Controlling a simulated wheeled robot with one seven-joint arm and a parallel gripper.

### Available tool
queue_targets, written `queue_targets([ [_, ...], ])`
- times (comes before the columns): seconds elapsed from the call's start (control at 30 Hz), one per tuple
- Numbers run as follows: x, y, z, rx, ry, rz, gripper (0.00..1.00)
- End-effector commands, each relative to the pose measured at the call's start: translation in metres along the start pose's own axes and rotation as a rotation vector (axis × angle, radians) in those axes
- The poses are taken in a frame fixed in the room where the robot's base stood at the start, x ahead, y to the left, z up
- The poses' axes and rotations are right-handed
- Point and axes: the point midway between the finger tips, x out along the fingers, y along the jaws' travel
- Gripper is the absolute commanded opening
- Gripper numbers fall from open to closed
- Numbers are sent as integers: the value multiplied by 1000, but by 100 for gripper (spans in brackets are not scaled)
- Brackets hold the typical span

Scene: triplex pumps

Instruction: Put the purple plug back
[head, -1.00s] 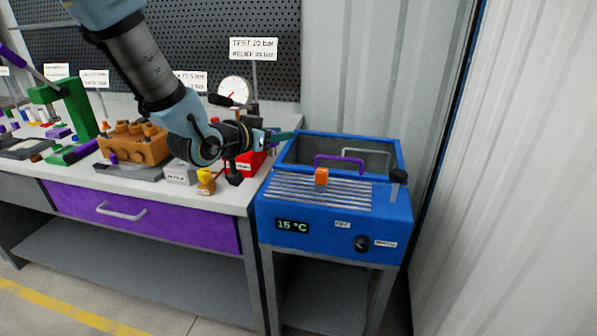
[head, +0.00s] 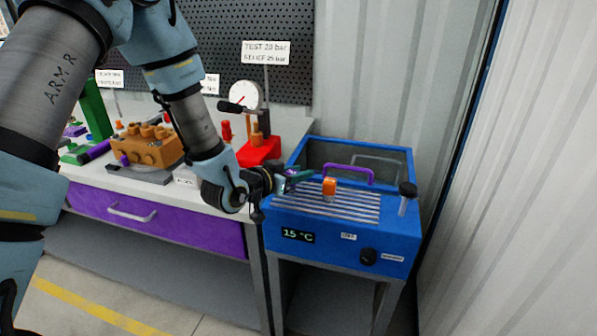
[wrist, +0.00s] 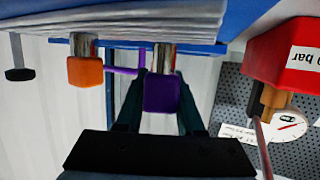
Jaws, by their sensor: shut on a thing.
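The purple plug (wrist: 162,93) has a square purple head and a silvery shank. My gripper (wrist: 160,100) is shut on its head, with a dark finger on each side. In the head view my gripper (head: 305,177) is at the left end of the slatted top of the blue bath (head: 345,232), left of the orange plug (head: 329,187); the purple plug cannot be made out there. In the wrist view the shank points at the slatted top (wrist: 140,20), beside the orange plug (wrist: 86,70). I cannot tell whether the shank is seated.
A purple handle (head: 347,170) rises from the bath's open tank behind the slats. A black-topped post (head: 407,190) stands at the right. The red gauge stand (head: 260,150) and orange pump block (head: 150,147) are on the bench to the left.

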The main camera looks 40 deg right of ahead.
Motion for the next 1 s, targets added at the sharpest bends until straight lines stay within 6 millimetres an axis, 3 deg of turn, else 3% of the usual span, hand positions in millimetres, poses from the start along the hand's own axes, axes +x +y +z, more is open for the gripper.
queue_targets([
  [0.47,3,0,8,1,1,-1,0],
  [0.5,2,0,7,1,0,-1,40],
  [0.73,2,0,7,0,0,-1,66],
  [1.0,2,0,6,0,0,-1,67],
])
